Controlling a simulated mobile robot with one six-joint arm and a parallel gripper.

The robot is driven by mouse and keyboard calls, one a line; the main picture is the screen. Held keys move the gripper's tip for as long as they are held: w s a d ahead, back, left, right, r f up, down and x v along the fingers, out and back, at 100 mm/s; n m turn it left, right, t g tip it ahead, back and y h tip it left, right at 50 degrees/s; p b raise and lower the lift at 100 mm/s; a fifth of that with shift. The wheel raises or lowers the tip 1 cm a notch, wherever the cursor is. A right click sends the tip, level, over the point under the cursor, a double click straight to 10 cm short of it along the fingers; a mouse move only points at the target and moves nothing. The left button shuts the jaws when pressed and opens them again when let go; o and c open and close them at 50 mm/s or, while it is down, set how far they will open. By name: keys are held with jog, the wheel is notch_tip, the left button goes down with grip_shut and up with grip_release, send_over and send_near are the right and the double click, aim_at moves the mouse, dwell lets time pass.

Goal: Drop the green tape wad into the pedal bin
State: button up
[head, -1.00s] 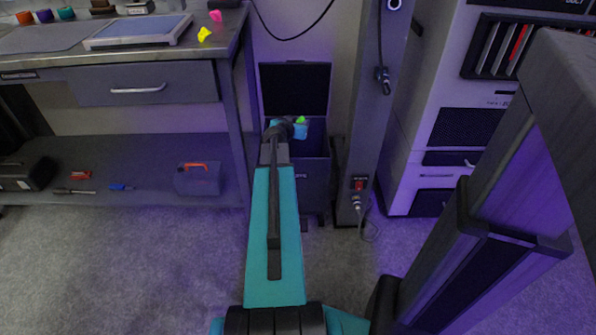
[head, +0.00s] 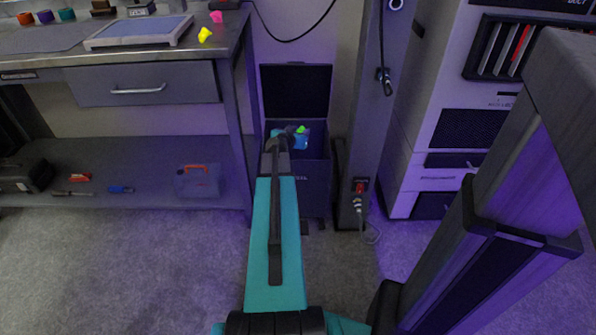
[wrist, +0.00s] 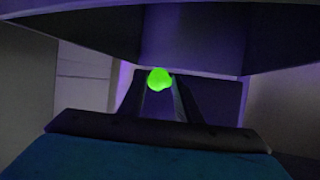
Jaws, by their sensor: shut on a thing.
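The green tape wad (head: 300,130) shows as a small bright spot at the end of my arm in the head view. It also shows near the middle of the wrist view (wrist: 159,79). My gripper (head: 302,138) is shut on the wad and sits over the open mouth of the pedal bin. The pedal bin (head: 314,190) is a dark grey box with its lid (head: 296,90) raised upright at the back. My arm hides the bin's left front part, and the fingertips are too small to tell apart.
A workbench (head: 150,85) stands to the left, with yellow (head: 204,35) and pink (head: 216,17) wads near its right edge. A grey post (head: 367,120) with cables and a red switch stands close to the bin's right. A server cabinet (head: 440,150) is farther right.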

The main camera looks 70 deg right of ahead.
jog(key=shift+f+b, duration=0.3)
jog(key=shift+f, duration=0.85)
jog(key=o, duration=1.1)
jog(key=shift+a, duration=0.15)
jog(key=p+v, duration=0.2)
jog(key=v, duration=0.9)
jog(key=shift+a+r+p, duration=0.2)
jog(key=shift+r+p, duration=0.1)
jog(key=shift+p, duration=0.1)
jog(key=shift+a+r+p, duration=0.1)
jog(key=shift+a+p, duration=0.25)
jog(key=shift+p, duration=0.55)
